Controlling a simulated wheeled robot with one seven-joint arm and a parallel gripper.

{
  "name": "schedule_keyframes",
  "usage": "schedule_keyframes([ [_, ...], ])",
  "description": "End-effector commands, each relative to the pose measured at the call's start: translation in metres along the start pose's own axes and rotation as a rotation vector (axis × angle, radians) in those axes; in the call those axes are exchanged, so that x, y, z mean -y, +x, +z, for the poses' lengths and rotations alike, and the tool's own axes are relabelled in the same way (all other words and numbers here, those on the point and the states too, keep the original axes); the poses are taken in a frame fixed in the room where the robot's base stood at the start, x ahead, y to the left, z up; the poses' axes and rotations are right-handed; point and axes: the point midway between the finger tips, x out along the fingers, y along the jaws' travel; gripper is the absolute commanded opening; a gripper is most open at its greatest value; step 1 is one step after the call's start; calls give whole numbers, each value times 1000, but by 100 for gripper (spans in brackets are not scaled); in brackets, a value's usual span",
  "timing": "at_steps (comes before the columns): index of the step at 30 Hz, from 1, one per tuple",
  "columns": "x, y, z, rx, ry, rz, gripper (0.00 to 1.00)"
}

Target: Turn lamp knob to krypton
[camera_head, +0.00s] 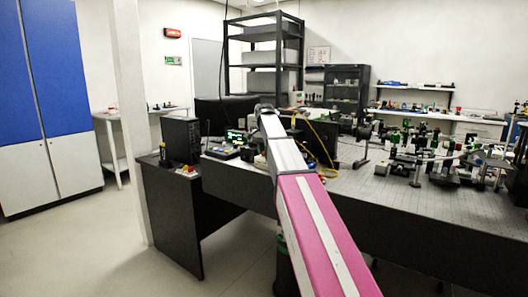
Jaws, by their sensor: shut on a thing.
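I cannot make out the lamp knob or a krypton mark in the head view. A small device with a lit green display (236,136) stands on the bench just left of my arm. A low box with small coloured parts (222,151) lies in front of it. My arm reaches from the bottom right up over the bench's front edge and ends in a dark joint beside these devices. My gripper cannot be seen beyond that joint, and the arm covers part of the bench there.
The dark optical bench (410,215) fills the right side, crowded with optical mounts (415,165). A black computer tower (180,139) and a box with a red button (187,171) stand at its left end. A yellow cable (318,135) lies right of my arm. Floor at left is clear.

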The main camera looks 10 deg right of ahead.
Motion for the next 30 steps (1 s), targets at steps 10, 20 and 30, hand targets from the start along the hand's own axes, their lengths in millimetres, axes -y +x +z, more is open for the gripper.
schedule_keyframes([
  [10,0,-1,0,-1,11,-1,0],
  [20,0,0,0,-1,10,-1,48],
  [30,1,-16,-1,-1,10,-1,48],
])
